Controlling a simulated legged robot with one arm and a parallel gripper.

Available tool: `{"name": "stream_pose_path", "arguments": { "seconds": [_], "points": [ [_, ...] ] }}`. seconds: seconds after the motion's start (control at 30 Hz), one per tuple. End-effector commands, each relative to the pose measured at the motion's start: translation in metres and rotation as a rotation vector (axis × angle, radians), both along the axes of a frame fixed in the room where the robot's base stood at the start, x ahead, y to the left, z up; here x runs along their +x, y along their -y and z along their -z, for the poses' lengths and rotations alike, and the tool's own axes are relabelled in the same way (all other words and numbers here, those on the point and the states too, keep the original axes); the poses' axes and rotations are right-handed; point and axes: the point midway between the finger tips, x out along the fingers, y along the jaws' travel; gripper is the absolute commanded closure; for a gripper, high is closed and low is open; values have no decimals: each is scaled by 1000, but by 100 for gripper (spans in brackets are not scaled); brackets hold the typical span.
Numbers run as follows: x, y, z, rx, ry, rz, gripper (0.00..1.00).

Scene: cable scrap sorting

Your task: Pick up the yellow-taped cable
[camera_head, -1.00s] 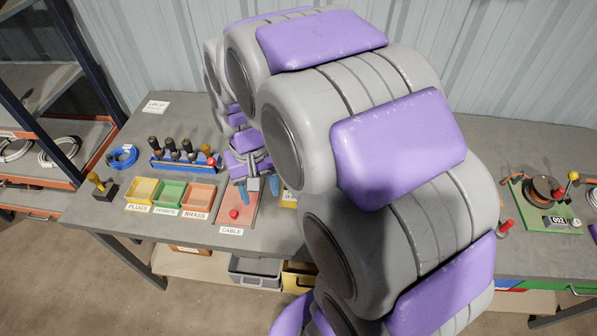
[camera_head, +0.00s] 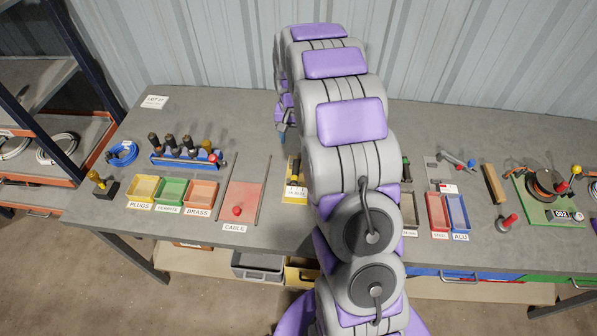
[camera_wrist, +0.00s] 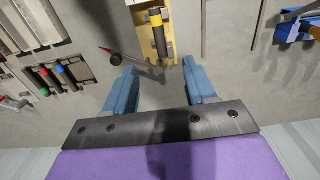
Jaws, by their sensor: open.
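I cannot pick out the yellow-taped cable with certainty. A black-and-yellow cylindrical item (camera_wrist: 158,35) lies in a yellow tray at the top middle of the wrist view. In the head view the yellow tray (camera_head: 289,198) is beside my arm, partly hidden by it. In the head view my gripper (camera_head: 283,131) is over the back of the bench, partly behind my arm. A dark thing with a red tip (camera_wrist: 114,57) lies near the left finger.
The red CABLE tray (camera_head: 243,197) holds a red knob, with thin rods beside it. Yellow, green and orange bins (camera_head: 202,193) and a blue tool rack (camera_head: 187,160) stand left. Red and blue bins (camera_head: 457,212) stand right.

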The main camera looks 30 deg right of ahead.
Motion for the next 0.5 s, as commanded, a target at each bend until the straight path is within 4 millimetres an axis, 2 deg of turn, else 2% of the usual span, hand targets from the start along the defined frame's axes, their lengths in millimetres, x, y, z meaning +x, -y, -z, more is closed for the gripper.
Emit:
{"name": "stream_pose_path", "arguments": {
  "seconds": [0.17, 0.5],
  "points": [
    [0, 0, 24, 0, -2, -1, 45],
    [-2, -1, 92, 2, -6, -1, 45]
  ]
}}
